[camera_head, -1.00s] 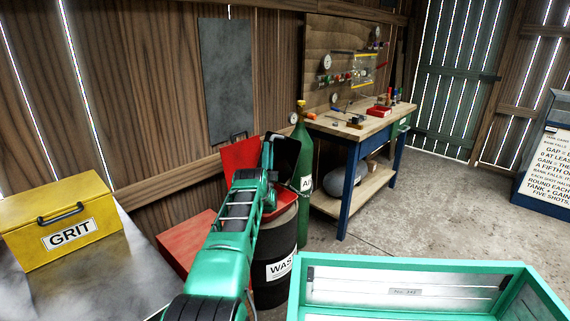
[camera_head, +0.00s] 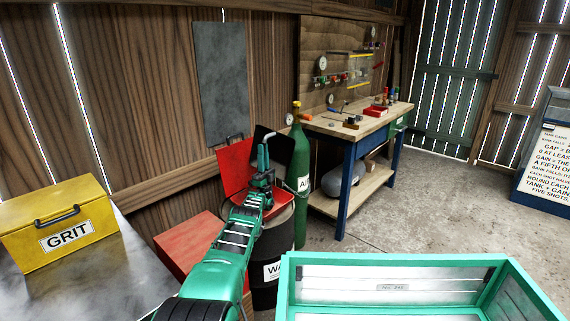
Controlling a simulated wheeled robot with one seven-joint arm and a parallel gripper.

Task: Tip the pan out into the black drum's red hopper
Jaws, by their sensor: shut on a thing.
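The black drum (camera_head: 286,250) stands on the floor left of the green cylinder, with its "WASTE"-type label partly hidden. The red hopper (camera_head: 235,170) sits on the drum, its upright back plate and the rim right of my arm showing. A dark, flat thing that looks like the pan (camera_head: 270,142) stands steeply tilted over the hopper. My gripper (camera_head: 265,147) is at the end of my green arm, above the hopper, shut on the pan. My wrist hides the grip and much of the pan. I cannot see the pan's inside or any contents.
The green cylinder (camera_head: 301,185) stands close right of the drum. A blue workbench (camera_head: 347,150) is behind it. A red box (camera_head: 190,236) and a yellow GRIT box (camera_head: 62,222) are at left. A green-rimmed case (camera_head: 395,262) is in front right. Floor at right is clear.

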